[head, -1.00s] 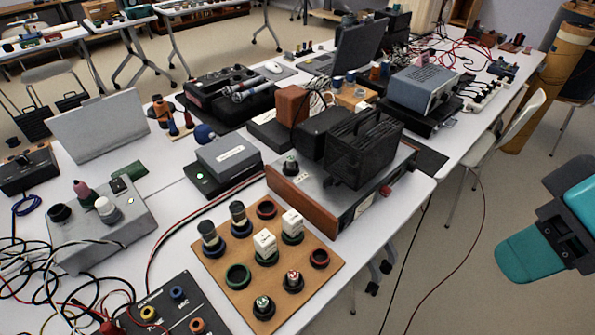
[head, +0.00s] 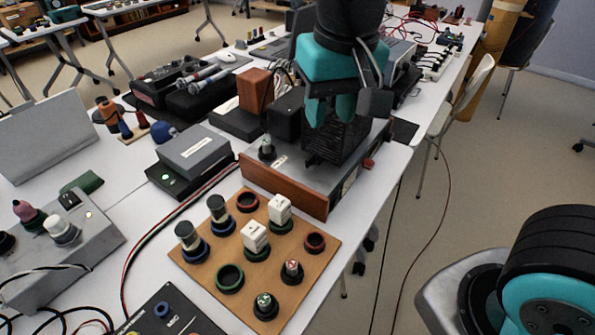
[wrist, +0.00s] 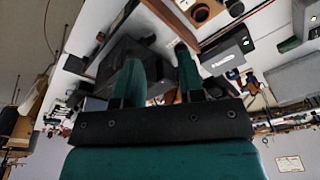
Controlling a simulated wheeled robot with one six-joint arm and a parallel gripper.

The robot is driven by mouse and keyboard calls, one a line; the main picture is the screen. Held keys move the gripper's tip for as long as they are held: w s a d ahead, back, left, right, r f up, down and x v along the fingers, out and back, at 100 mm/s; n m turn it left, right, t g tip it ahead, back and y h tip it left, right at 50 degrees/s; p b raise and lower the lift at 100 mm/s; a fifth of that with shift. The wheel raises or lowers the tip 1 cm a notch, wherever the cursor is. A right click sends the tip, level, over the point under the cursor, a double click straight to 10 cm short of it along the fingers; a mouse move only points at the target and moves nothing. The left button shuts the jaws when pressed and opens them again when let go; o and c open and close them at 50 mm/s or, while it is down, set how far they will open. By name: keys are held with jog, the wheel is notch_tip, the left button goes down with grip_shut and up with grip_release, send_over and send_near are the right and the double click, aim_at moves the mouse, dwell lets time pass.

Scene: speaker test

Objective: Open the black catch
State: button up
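A black box with a ribbed face (head: 338,143) stands on a grey unit with a brown wooden front (head: 287,186). I cannot make out a separate black catch on it. My gripper (head: 331,118), with teal fingers, is in front of and over the top of the black box in the head view and hides its upper part. In the wrist view my gripper (wrist: 158,66) shows its two fingers apart with nothing seen held between them. Dark box shapes lie beyond the fingers there. Whether the fingers touch the box cannot be told.
A plain black box (head: 285,115) stands just left of the ribbed one. A wooden board (head: 196,262) with several knobs and rings lies in front. A grey box (head: 195,152) is at left. The table's right edge is close, with open floor beyond.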

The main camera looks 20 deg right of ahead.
jog(key=w+a+f+m+t+h+b, duration=0.1)
jog(key=w+f+m+h+b, duration=0.15)
jog(key=w+m, duration=0.2)
jog(key=w+a+f+m+h+b, duration=0.1)
jog(key=w+a+f+m+b, duration=0.15)
jog(key=w+m, duration=0.2)
jog(key=m+b, duration=0.2)
jog(key=b, duration=0.3)
send_near(309, 159)
jog(key=shift+h, duration=0.25)
jog(key=x, duration=0.9)
jog(key=shift+w+a+f, duration=0.15)
jog(key=shift+f, duration=0.15)
grip_shut()
